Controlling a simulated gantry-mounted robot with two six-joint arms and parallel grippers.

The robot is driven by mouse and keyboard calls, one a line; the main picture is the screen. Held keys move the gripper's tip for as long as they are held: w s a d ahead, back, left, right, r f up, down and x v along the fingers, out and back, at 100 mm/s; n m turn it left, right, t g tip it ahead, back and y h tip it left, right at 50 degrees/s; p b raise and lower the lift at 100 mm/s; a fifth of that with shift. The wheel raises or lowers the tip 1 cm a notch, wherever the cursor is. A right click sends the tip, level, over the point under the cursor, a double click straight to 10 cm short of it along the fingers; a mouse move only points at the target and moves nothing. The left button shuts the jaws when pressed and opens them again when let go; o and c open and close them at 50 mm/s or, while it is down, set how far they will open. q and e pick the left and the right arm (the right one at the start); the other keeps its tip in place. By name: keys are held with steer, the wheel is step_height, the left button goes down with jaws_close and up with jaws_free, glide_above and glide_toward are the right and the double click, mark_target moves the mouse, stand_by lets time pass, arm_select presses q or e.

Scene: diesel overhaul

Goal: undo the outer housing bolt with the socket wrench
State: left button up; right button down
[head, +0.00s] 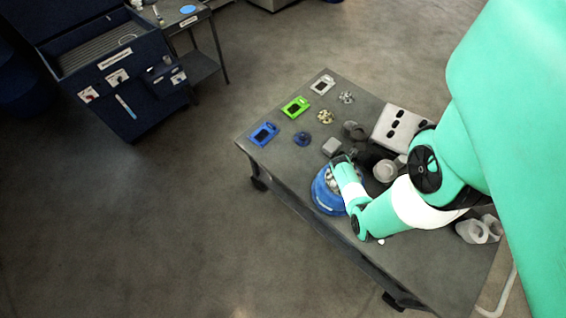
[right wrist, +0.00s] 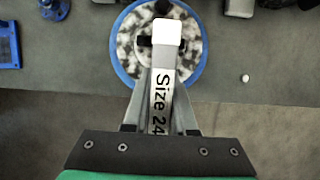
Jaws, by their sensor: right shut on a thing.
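My right gripper (right wrist: 160,108) is shut on the socket wrench (right wrist: 163,85), a pale bar marked "Size 24". The wrench's white head lies over the round housing (right wrist: 122,62), which has a blue rim and a mottled grey-white face. A dark bolt-like piece (right wrist: 145,42) shows just left of the wrench head, and another (right wrist: 162,8) at the top of the housing. I cannot tell whether the socket sits on a bolt. In the head view the housing (head: 323,198) is on the table near its front edge, partly covered by my right arm. My left gripper is not in view.
The grey table (head: 290,175) also holds blue (head: 263,134), green (head: 295,107) and white (head: 323,84) frames with small parts beside them. A small white piece (right wrist: 245,78) lies right of the housing.

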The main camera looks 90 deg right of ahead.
steer(key=shift+r, duration=0.8)
steer(key=m+g+y, duration=0.1)
steer(key=m, duration=0.3)
steer(key=shift+s+a, duration=0.15)
steer(key=shift+f+b, duration=0.7)
steer(key=shift+f, duration=0.15)
steer(key=shift+r+n+p, duration=0.35)
steer(key=shift+n+p, duration=0.35)
steer(key=shift+p, duration=0.1)
steer(key=shift+f+n+t+h, duration=0.2)
steer(key=shift+n+t+h, duration=0.1)
steer(key=shift+n, duration=0.4)
steer(key=shift+f+n, duration=0.1)
steer(key=shift+n, duration=0.5)
steer(key=shift+d, duration=0.2)
